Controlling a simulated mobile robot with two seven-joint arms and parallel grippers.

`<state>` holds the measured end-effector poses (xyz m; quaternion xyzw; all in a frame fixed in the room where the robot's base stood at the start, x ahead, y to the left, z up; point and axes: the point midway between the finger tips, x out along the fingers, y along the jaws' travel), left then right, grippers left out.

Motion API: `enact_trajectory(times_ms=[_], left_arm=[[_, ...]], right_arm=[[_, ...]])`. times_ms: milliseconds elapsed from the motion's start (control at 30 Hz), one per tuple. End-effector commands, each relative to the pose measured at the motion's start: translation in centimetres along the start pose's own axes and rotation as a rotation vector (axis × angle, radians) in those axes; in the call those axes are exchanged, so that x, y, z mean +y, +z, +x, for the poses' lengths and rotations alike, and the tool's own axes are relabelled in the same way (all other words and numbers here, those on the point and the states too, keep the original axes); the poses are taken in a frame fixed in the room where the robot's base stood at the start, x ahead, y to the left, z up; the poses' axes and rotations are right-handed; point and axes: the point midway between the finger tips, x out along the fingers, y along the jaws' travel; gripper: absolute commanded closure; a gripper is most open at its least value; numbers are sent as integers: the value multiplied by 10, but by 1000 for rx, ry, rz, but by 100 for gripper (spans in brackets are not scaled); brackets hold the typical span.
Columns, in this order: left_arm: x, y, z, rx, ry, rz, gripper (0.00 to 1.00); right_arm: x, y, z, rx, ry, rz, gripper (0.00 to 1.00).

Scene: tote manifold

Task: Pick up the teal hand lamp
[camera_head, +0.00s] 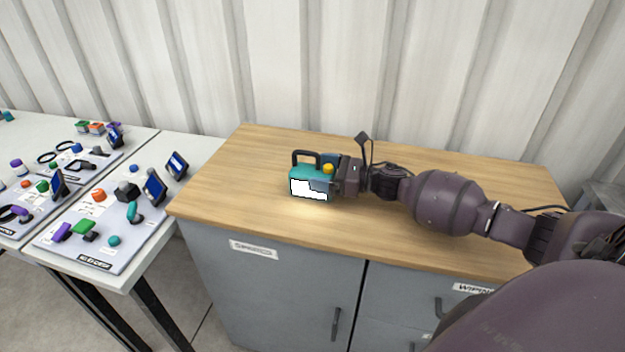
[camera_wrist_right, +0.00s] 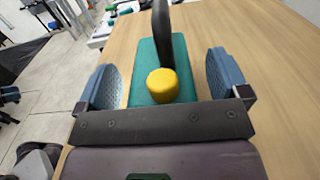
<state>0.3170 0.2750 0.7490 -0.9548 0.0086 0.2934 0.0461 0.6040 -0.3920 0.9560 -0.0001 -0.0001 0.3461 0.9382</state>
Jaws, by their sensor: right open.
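The teal hand lamp (camera_head: 298,173) stands on the wooden top of the grey cabinet, with a black handle, a yellow knob and a bright white lit face toward the front. In the right wrist view the lamp (camera_wrist_right: 178,47) lies between the two blue fingers, its yellow knob close to the palm. My right gripper (camera_head: 325,172) reaches in from the right at the lamp's right end. In the wrist view my right gripper (camera_wrist_right: 168,80) is open, with a gap showing between the lamp and the right finger. My left gripper is out of view.
The wooden cabinet top (camera_head: 230,185) is otherwise clear around the lamp. To the left, lower white tables (camera_head: 200,148) hold grey mats with several small coloured objects and small screens. A corrugated white wall (camera_head: 290,70) stands behind the cabinet.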

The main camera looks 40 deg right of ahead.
Motion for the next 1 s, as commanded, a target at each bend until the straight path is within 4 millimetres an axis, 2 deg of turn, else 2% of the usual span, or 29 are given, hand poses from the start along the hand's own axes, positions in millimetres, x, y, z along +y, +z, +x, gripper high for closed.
enact_trajectory(times_ms=[100,333,733,767,1000], left_arm=[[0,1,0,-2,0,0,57],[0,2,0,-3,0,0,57],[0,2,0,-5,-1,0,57],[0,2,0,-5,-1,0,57],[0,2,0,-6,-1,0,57]], right_arm=[[0,0,6,1,-1,0,6],[0,-1,7,1,0,0,6],[0,0,6,1,0,0,68],[0,0,7,-1,0,-1,71],[0,2,7,-1,0,-1,71]])
